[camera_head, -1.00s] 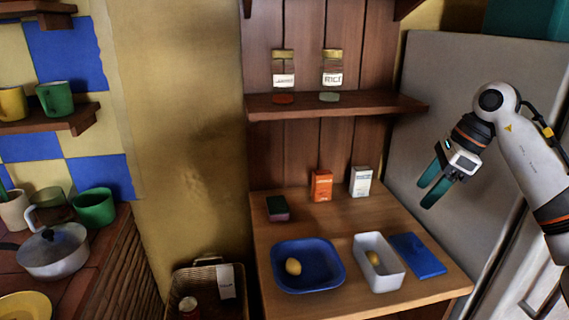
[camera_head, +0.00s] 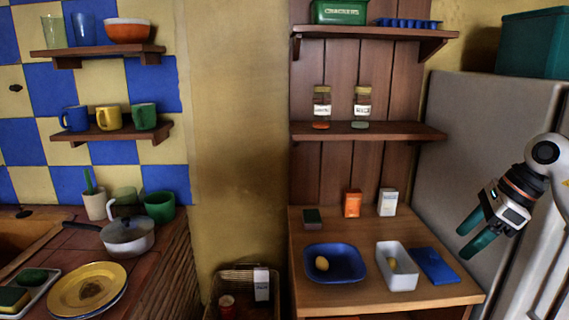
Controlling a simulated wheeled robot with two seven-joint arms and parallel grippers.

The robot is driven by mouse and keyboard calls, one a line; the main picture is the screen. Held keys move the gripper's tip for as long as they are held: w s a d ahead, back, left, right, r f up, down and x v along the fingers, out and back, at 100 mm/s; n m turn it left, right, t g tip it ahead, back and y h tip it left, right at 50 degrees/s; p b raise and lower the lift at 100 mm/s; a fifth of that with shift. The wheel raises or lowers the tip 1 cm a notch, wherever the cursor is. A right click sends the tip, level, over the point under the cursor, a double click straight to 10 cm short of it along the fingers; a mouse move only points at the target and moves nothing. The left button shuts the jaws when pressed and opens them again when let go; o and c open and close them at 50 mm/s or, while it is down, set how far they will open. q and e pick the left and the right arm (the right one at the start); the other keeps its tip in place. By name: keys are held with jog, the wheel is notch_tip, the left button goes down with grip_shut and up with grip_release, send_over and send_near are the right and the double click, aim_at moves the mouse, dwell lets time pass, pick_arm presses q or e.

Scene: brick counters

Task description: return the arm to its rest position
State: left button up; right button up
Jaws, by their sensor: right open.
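My right gripper (camera_head: 482,233) is at the right side of the head view, in front of the grey fridge. Its two teal fingers point down and left, spread apart, with nothing between them. It hangs in the air to the right of the wooden counter (camera_head: 330,296) and touches nothing that I can see. The arm comes in from the right edge, and most of it is cut off there. My left gripper does not show.
On the counter are a blue bowl (camera_head: 356,276) and a white dish (camera_head: 411,282), each with a yellow item inside, a blue slab (camera_head: 434,265) and two small boxes. The fridge (camera_head: 450,130) stands behind my right arm. A basket (camera_head: 213,288) is left of the counter.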

jog(key=a+m+t+y, duration=0.95)
jog(key=a+y, duration=0.45)
jog(key=a, duration=1)
jog(key=s+d+f+m+t+h, duration=0.25)
jog(key=d+f+m+h, duration=0.35)
jog(key=f+m+h, duration=0.75)
jog(key=s+d+f+m+t+h, duration=0.1)
jog(key=s+d+f+m+h, duration=0.45)
jog(key=m, duration=1.25)
jog(key=s+a+f+m+g, duration=0.1)
jog(key=s+f+m+g, duration=0.2)
jog(key=s+f+g, duration=0.45)
jog(key=s+a+f+m+g, duration=0.1)
jog(key=s+f+m+g, duration=0.3)
jog(key=s+f, duration=0.7)
jog(key=s+f+n+g+p, duration=0.2)
jog(key=s+f, duration=0.1)
jog(key=f, duration=1.8)
pick_arm(q)
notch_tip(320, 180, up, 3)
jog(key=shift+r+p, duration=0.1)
jog(key=shift+p, duration=0.5)
pick_arm(e)
jog(key=s+d+f, duration=0.3)
jog(key=s+f, duration=1.2)
jog(key=s, duration=0.2)
jog(key=shift+g, duration=0.45)
